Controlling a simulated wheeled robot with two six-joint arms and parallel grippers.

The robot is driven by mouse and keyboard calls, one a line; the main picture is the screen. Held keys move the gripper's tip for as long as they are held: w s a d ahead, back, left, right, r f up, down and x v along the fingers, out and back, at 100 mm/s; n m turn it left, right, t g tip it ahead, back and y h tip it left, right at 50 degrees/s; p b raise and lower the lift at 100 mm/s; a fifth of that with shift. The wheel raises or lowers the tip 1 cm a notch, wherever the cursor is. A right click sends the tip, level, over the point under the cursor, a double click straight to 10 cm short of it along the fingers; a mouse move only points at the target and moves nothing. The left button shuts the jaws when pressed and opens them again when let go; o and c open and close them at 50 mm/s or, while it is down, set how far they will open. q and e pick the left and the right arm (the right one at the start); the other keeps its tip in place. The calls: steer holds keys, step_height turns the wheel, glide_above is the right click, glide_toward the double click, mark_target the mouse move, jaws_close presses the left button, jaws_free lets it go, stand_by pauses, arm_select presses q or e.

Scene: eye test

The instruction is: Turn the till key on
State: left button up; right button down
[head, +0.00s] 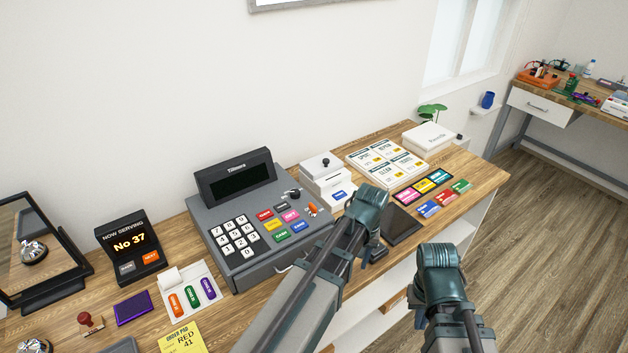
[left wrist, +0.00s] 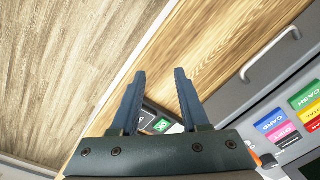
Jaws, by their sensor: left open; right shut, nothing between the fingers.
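The grey till (head: 232,262) stands on the wooden counter, its dark display unlit. A dark key in a silvery lock (head: 293,194) sits at the upper right of its keypad; its exact angle is too small to read. A small orange-and-white piece (head: 312,209) lies just below it and also shows in the left wrist view (left wrist: 264,159). My left gripper (left wrist: 160,74) is open and empty above the counter, right of the till, apart from the key. My right gripper (head: 434,280) is shut and empty in front of the counter, its fingers mostly hidden.
A dark card reader with a green OK button (left wrist: 160,125) shows beyond my left fingers. A number display (head: 127,245) stands left.

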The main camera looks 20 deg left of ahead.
arm_select(q)
steer(key=w+a+r+n+p, duration=0.5)
steer(key=w+a+r+p, duration=0.2)
steer(key=a+r+p, duration=0.3)
step_height(320, 180, up, 8)
steer(key=n+p, duration=0.4)
steer(key=p, duration=0.1)
glide_above(313, 205)
steer(key=shift+f+h, duration=0.1)
steer(key=shift+h, duration=0.3)
arm_select(e)
step_height(313, 205, up, 18)
arm_select(q)
steer(key=shift+f, duration=0.1)
arm_select(e)
steer(key=shift+f, duration=0.15)
arm_select(q)
step_height(313, 205, down, 14)
steer(key=b, duration=1.3)
steer(key=shift+r+b, duration=0.2)
steer(key=shift+b, duration=0.1)
arm_select(e)
step_height(313, 205, down, 14)
steer(key=shift+r, duration=0.2)
arm_select(q)
jaws_close()
